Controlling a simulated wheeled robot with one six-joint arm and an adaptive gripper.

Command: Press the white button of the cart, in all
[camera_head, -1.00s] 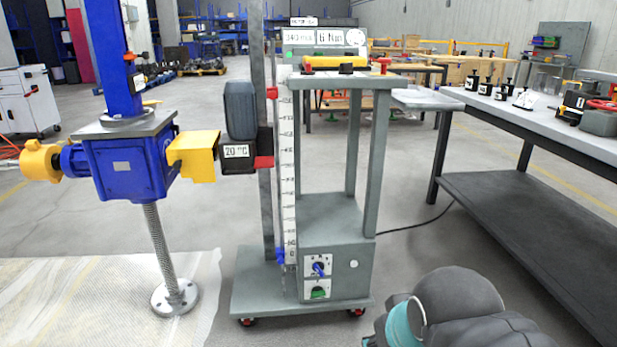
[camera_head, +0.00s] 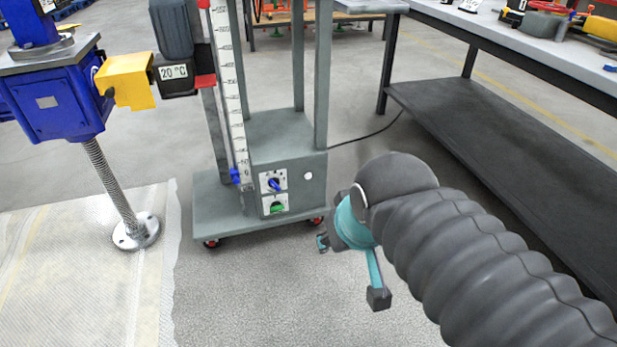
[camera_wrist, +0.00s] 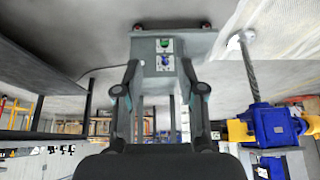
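The grey cart (camera_head: 230,215) stands on the floor left of my gripper in the head view. The white button (camera_head: 308,175) is a small round disc on the front of its box, right of a panel with a blue knob (camera_head: 274,185) and a green switch (camera_head: 278,207). My gripper (camera_head: 350,270) is open and empty, in front of the cart to the lower right, apart from the button. In the upside-down wrist view, the cart's box (camera_wrist: 150,48) shows between and beyond the open fingers.
A blue screw jack (camera_head: 60,108) with a yellow coupling (camera_head: 128,80) stands on a pale mat (camera_head: 80,270) at left. A workbench with a dark lower shelf (camera_head: 500,150) lies at right. A black cable (camera_head: 365,135) runs behind the cart. The floor before the cart is clear.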

